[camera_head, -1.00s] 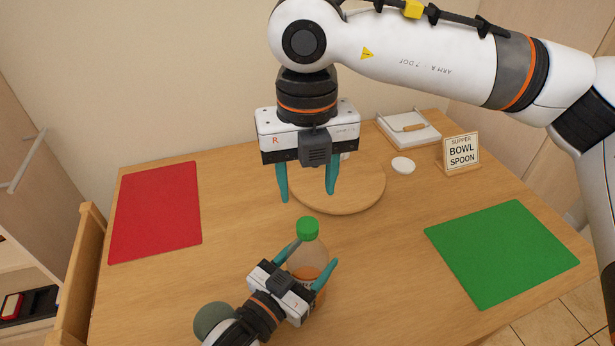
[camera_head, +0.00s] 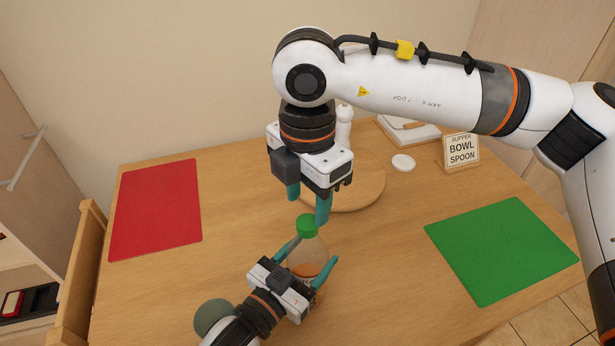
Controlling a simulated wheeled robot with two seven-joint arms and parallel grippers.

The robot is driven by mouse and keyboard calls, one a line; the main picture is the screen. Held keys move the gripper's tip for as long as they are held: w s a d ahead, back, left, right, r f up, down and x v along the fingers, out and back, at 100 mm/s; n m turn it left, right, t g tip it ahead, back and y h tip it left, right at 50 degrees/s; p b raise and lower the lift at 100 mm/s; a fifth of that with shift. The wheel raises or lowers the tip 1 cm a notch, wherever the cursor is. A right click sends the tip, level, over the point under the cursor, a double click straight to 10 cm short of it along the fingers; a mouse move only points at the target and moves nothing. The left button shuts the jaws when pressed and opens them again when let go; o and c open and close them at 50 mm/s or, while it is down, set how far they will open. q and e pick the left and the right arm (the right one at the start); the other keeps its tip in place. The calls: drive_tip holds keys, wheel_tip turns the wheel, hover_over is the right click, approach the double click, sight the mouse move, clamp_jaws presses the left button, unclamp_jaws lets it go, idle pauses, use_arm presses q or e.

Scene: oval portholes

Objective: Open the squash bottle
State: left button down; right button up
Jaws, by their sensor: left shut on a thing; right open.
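The squash bottle (camera_head: 310,250) stands upright near the front middle of the table, with orange liquid low inside. Its green cap (camera_head: 306,225) is on its top. My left gripper (camera_head: 313,251) is shut on the bottle's body, one teal finger on each side, and hides part of its lower front. My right gripper (camera_head: 308,207) is open and empty, pointing down just above and behind the cap. Its two teal fingers appear apart from the cap, though the near fingertip comes close to it in the picture.
A round wooden board (camera_head: 360,192) lies behind the bottle, with a white shaker (camera_head: 344,124) beyond. A red mat (camera_head: 157,210) lies left, a green mat (camera_head: 502,248) right. A sign (camera_head: 461,151), a white dish (camera_head: 403,162) and a white tray (camera_head: 410,130) stand at back right.

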sight(307, 221)
drive_tip(key=shift+f, duration=2)
drive_tip(key=shift+c, duration=0.6)
drive_tip(key=c, duration=0.9)
